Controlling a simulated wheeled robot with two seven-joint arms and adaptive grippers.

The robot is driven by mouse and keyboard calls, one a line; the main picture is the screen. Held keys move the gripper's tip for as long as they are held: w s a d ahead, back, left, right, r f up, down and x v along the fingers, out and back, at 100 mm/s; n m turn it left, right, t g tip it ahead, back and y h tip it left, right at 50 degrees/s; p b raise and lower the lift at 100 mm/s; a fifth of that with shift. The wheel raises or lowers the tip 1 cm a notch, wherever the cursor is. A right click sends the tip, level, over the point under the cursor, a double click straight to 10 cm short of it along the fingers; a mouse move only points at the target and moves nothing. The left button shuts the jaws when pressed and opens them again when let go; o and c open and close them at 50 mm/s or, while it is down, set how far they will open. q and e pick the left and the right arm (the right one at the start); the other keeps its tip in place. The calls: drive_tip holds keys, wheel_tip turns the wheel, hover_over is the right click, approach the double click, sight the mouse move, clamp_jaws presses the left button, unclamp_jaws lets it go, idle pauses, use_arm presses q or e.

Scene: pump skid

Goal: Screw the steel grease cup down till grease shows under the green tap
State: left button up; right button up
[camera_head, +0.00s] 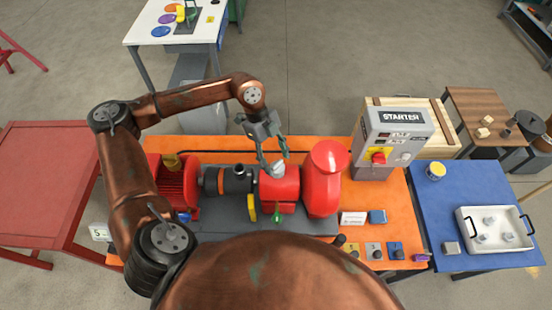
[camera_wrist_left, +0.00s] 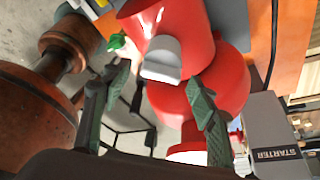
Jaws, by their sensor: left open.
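The steel grease cup (camera_head: 278,169) sits on top of the red bearing housing (camera_head: 281,190) in the middle of the skid. In the left wrist view, the cup (camera_wrist_left: 163,56) is a pale grey cap against the red housing. The green tap (camera_head: 278,212) is low on the near side of the housing; it also shows in the wrist view (camera_wrist_left: 116,42). No grease can be made out under it. My left gripper (camera_head: 273,154) is open just above the cup, its fingers to either side and apart from it. My right gripper is not in view.
The red pump casing (camera_head: 326,180) stands close to the right of the cup. A dark coupling (camera_head: 238,180) and a red motor (camera_head: 175,185) are to the left. The starter box (camera_head: 390,135) stands at the right back. A blue table (camera_head: 455,195) holds a white tray (camera_head: 467,216).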

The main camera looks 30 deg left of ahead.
use_arm(q)
drive_tip(key=shift+c, duration=0.7)
drive_tip(key=c, duration=1)
drive_tip(key=m+g, duration=0.1)
drive_tip(key=m, duration=0.1)
drive_tip(key=m+b, duration=0.1)
drive_tip(key=m, duration=0.2)
drive_tip(key=shift+w+d+g+y, duration=0.1)
drive_tip(key=shift+w+g+y, duration=0.1)
drive_tip(key=shift+g+y, duration=0.2)
drive_tip(key=shift+m+g+y+b, duration=0.5)
drive_tip(key=shift+m+b, duration=0.15)
drive_tip(key=shift+m, duration=1.45)
drive_tip(key=o, duration=1.1)
